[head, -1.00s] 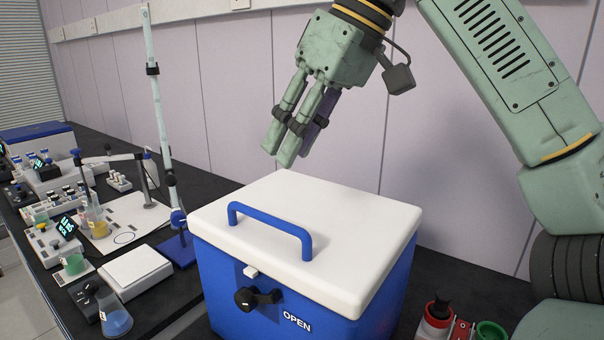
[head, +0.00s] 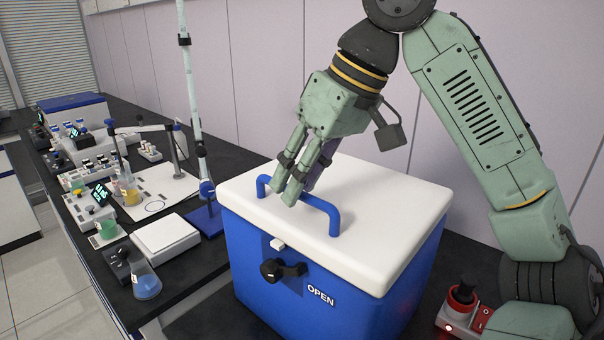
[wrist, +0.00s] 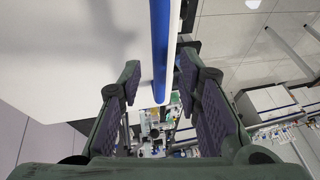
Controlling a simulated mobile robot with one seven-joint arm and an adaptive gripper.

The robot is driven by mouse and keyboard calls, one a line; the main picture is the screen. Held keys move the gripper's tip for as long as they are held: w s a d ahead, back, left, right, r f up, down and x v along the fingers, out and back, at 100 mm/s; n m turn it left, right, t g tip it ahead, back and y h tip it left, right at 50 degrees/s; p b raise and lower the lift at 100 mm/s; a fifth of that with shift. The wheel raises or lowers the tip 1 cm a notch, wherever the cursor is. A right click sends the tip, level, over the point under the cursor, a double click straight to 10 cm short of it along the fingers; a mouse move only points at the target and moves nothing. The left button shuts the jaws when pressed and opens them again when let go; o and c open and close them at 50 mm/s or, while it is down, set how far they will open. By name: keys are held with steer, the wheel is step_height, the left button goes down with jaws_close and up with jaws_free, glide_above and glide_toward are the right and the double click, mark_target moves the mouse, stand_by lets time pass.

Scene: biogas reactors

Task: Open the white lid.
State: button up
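The white lid (head: 385,215) lies flat and closed on a blue box (head: 345,285). It also fills the left of the wrist view (wrist: 75,50). A blue bar handle (head: 335,217) stands on the lid near its front edge. My gripper (head: 283,196) is over the handle and hides its middle part in the head view. In the wrist view the gripper (wrist: 158,80) is open, with the blue handle (wrist: 161,45) showing between its two fingers. No grip on the handle is visible; whether a finger touches it I cannot tell.
A black knob (head: 283,269) and an "OPEN" label (head: 320,295) are on the box front. Left of the box, a bench (head: 95,235) carries a white scale (head: 164,235), a flask (head: 146,284) and several instruments. A red button unit (head: 462,308) stands at right.

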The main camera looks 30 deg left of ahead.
steer(key=shift+c, duration=0.3)
jaws_close()
stand_by(0.6)
